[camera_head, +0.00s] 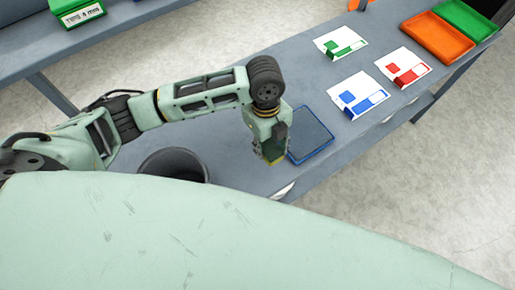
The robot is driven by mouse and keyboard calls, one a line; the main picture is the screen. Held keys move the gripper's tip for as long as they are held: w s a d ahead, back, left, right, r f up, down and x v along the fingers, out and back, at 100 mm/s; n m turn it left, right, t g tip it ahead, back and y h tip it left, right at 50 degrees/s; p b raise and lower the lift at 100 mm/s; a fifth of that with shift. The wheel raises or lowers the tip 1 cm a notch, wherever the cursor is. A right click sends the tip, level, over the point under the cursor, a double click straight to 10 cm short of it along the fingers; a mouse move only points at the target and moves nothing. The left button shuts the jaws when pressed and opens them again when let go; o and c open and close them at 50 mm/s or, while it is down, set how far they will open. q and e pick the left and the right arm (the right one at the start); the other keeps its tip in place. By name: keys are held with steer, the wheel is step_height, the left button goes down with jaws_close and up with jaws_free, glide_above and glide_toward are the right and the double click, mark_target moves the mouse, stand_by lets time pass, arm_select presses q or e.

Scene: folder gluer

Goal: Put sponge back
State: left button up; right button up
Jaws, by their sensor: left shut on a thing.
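My left gripper (274,153) points down over the grey table, just left of a blue-rimmed dark tray (325,147). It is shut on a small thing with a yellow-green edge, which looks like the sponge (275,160). The fingers hide most of it. The gripper overlaps the tray's left edge in the picture, and I cannot tell whether the sponge touches the table or the tray. My right gripper is not in view.
A dark round bin (174,163) stands left of the gripper. White cards with green (341,43), red (403,67) and blue (358,94) marks lie farther along the table (290,62). Orange (437,38) and green (465,19) trays are at its far right end.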

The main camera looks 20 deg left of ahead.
arm_select(q)
steer(key=shift+s+a+f, duration=0.15)
steer(key=shift+a+f, duration=0.25)
steer(key=shift+a, duration=0.25)
steer(key=shift+s+a+f, duration=0.1)
steer(key=shift+a+f, duration=0.25)
steer(key=shift+a, duration=0.25)
steer(key=shift+a+f+p, duration=0.2)
steer(key=shift+p, duration=0.1)
steer(key=shift+s+f, duration=0.1)
steer(key=shift+f, duration=0.2)
step_height(320, 180, down, 2)
steer(key=shift+f+p, duration=0.25)
steer(key=shift+p, duration=0.25)
steer(key=shift+f, duration=0.45)
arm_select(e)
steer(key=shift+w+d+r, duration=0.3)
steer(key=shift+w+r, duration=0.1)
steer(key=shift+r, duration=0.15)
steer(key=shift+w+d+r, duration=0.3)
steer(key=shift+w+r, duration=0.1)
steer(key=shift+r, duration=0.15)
arm_select(q)
steer(key=shift+f, duration=0.1)
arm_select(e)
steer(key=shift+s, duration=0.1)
